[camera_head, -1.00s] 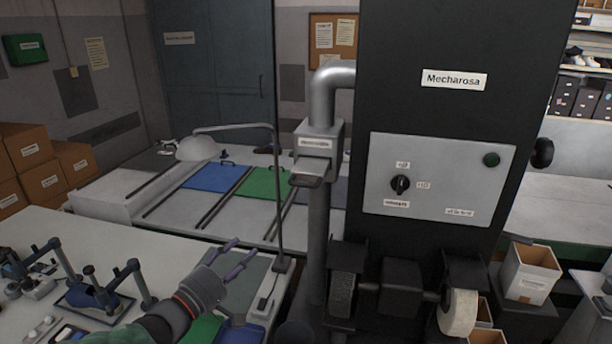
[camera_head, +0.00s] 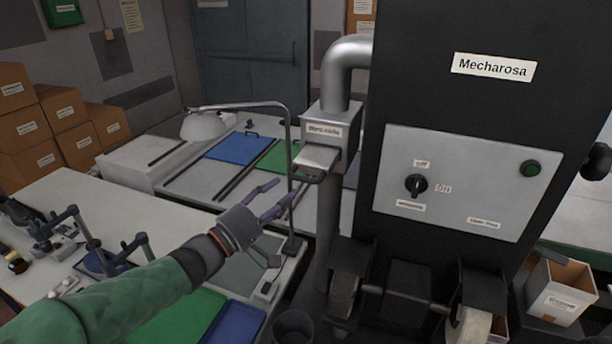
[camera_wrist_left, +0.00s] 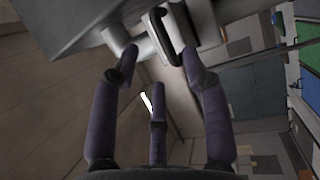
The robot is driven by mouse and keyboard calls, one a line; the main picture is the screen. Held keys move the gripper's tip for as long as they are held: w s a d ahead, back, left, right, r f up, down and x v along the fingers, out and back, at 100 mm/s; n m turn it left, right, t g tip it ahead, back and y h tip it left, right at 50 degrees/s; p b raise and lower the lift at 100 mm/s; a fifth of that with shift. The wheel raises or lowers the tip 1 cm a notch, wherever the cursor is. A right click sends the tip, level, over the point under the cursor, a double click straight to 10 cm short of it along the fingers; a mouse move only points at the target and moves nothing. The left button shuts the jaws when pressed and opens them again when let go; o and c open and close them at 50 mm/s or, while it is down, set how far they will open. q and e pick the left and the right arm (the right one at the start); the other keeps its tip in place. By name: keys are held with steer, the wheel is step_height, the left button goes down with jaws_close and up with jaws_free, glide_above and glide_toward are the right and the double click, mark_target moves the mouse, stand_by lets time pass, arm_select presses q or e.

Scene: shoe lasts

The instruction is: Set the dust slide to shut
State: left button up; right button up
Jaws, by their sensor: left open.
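The dust slide (camera_head: 317,160) is a flat metal plate with a dark handle, sticking out of the front of a grey box (camera_head: 336,124) on the machine's duct. A label on the box is partly readable. My left gripper (camera_head: 282,198) is open and empty, just below and left of the slide's handle in the head view. In the left wrist view, the dark handle loop (camera_wrist_left: 163,38) lies ahead, between the spread purple fingers (camera_wrist_left: 150,70). I see no contact between them. My right gripper is not in view.
The black machine (camera_head: 470,100) stands right of the duct, with a control panel (camera_head: 465,185) and grinding wheels below. A lamp (camera_head: 205,126) with a thin pole (camera_head: 289,150) stands close behind my left gripper. A bin (camera_head: 293,325) is below.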

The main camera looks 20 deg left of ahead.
mark_target(303, 179)
arm_select(q)
steer(key=x, duration=0.7)
steer(key=shift+w+d, duration=0.1)
steer(key=shift+w, duration=0.25)
jaws_close()
